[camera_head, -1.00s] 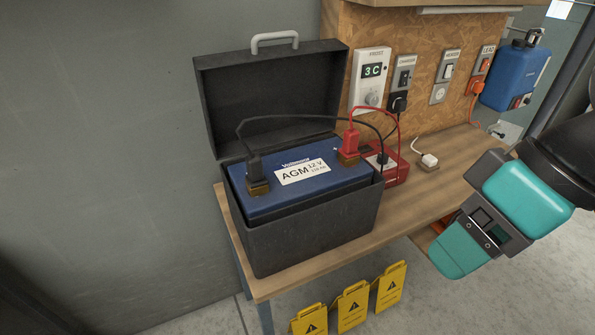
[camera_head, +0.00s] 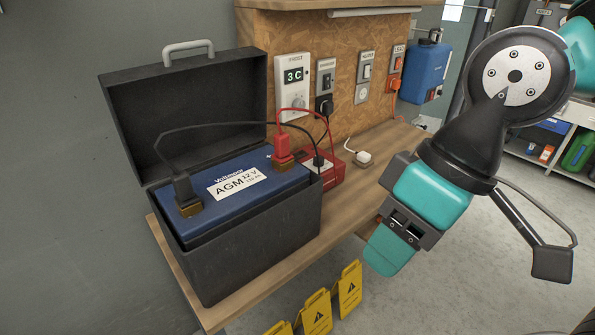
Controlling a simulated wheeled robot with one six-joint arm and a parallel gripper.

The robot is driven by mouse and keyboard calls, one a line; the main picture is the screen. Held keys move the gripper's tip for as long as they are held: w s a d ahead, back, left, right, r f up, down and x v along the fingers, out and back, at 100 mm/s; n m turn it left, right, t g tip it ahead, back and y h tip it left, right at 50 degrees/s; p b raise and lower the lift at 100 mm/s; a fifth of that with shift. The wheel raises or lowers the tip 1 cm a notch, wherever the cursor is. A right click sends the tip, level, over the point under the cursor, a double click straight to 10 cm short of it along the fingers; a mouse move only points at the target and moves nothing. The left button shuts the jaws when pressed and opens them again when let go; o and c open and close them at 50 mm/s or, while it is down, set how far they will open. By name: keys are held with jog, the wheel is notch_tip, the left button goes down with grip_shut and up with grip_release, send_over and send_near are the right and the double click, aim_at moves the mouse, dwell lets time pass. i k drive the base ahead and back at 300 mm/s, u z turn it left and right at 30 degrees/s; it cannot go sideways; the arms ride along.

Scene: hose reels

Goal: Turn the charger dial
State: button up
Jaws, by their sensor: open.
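The red charger (camera_head: 328,179) sits on the bench behind the battery, partly hidden by the battery and its cables. I cannot make out its dial clearly. The blue AGM 12 V battery (camera_head: 240,190) sits in an open black box (camera_head: 262,250). A red clamp (camera_head: 283,150) and a black clamp (camera_head: 187,192) are on its terminals, with cables running toward the charger. My gripper (camera_head: 408,222), with teal fingers, is open and empty at the bench's front right edge, apart from the charger.
A white frost unit (camera_head: 293,85) reading 3 C and a black-plugged charger switch (camera_head: 325,75) are on the chipboard panel. A white plug (camera_head: 363,157) lies on the wooden bench (camera_head: 385,150). Yellow warning signs (camera_head: 318,312) stand below in front. Open floor lies to the right.

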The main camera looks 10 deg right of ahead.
aim_at(322, 159)
jog(key=u, duration=0.5)
jog(key=k, duration=0.6)
jog(key=u, duration=0.2)
jog(key=i, duration=0.7)
jog(key=z, duration=0.75)
jog(key=i, duration=0.85)
jog(key=z, duration=0.1)
